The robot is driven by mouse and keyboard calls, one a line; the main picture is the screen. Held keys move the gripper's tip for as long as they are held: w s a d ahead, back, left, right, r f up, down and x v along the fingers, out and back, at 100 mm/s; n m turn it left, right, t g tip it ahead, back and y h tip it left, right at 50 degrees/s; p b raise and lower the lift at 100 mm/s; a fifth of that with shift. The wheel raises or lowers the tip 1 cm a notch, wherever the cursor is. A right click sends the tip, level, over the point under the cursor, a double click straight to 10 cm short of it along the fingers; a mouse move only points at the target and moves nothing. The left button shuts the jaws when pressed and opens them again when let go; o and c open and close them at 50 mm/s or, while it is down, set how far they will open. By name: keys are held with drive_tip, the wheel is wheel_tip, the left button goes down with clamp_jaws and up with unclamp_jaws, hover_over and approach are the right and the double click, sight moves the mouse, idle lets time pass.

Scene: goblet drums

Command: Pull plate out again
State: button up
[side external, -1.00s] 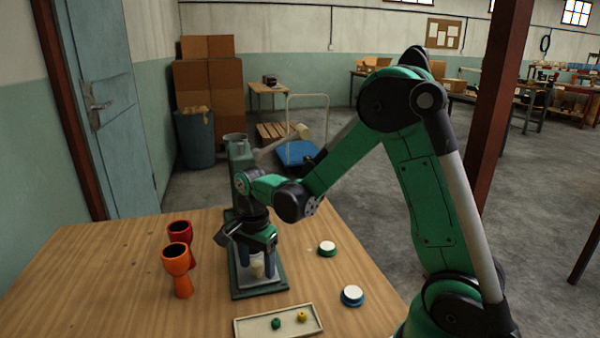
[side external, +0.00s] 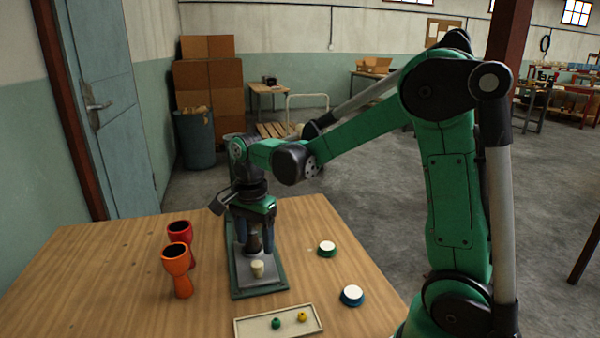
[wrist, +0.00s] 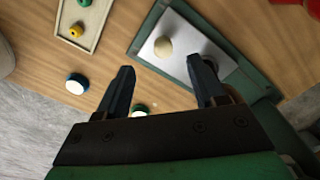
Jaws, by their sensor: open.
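A grey plate (side external: 244,279) with a cream knob (side external: 257,268) lies on the green base (side external: 278,285) of a press. In the wrist view the plate (wrist: 180,60) and knob (wrist: 163,46) show just beyond my fingertips. My gripper (side external: 254,248) is open and empty, above the base and behind the knob as seen from the side. In the wrist view my gripper (wrist: 162,66) has its two dark fingers wide apart, with nothing between them. My arm and gripper hide much of the press's upper part.
An orange goblet drum (side external: 177,268) and a red one (side external: 181,232) stand left of the press. A green-rimmed white disc (side external: 327,248) and a blue-rimmed one (side external: 352,295) lie to the right. A shallow tray (side external: 249,328) with green and yellow beads lies in front.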

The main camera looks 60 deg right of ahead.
wheel_tip(320, 180, up, 6)
drive_tip(key=shift+f, duration=0.1)
idle(0.5)
drive_tip(key=s+a+f+n+t, duration=0.1)
drive_tip(key=s+a+n+t, duration=0.5)
drive_tip(key=n, duration=1.2)
drive_tip(key=shift+a+t, duration=0.15)
drive_tip(key=shift+t, duration=0.35)
